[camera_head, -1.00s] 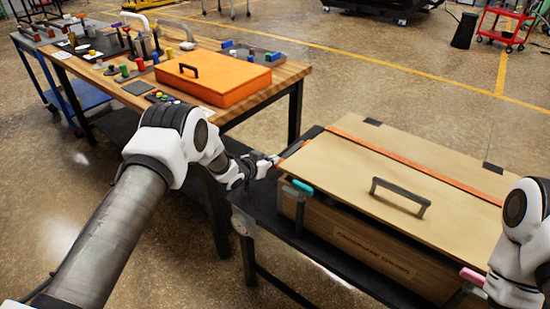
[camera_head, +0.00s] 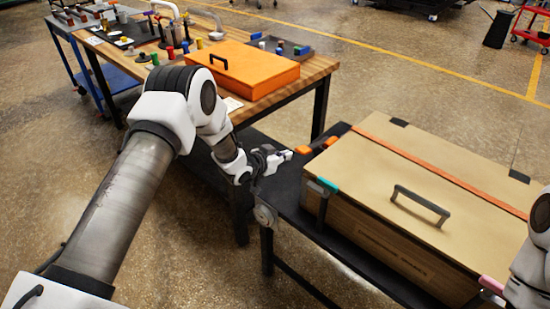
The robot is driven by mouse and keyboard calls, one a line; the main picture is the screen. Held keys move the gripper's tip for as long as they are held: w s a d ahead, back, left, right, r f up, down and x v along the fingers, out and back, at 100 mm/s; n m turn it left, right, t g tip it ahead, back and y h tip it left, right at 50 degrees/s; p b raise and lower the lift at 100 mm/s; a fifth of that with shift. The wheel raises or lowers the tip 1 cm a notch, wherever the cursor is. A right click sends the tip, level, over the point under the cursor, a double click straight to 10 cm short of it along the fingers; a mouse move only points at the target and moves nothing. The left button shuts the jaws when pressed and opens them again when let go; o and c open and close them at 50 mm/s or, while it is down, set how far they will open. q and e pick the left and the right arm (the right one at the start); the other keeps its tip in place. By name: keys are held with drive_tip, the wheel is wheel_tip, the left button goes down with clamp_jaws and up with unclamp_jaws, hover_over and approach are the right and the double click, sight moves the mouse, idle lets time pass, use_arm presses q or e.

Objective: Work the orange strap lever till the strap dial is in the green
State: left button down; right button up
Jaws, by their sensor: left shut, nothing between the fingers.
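The orange strap (camera_head: 440,164) runs over the lid of a tan crate (camera_head: 380,225) on a dark table. Orange lever parts (camera_head: 318,146) stick out at the strap's left end, beside the crate. My left gripper (camera_head: 286,155) is shut and empty, just left of the lever with a small gap between them. A round grey disc (camera_head: 264,214) sits at the table's front left corner; I cannot tell whether it is the strap dial, and no green zone can be made out. My right arm shows at the right edge, with its gripper out of view.
The crate has a dark lid handle (camera_head: 421,204), a teal latch (camera_head: 327,186) and a pink latch (camera_head: 492,285). A wooden workbench (camera_head: 318,66) with an orange case (camera_head: 240,70) stands behind my left arm. Bare table top shows left of the crate.

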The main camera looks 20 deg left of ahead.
use_arm(q)
drive_tip(key=s, duration=0.1)
drive_tip(key=s+a, duration=0.1)
drive_tip(key=s, duration=0.2)
drive_tip(key=shift+a+r, duration=0.15)
drive_tip(key=shift+r, duration=0.1)
idle(1.5)
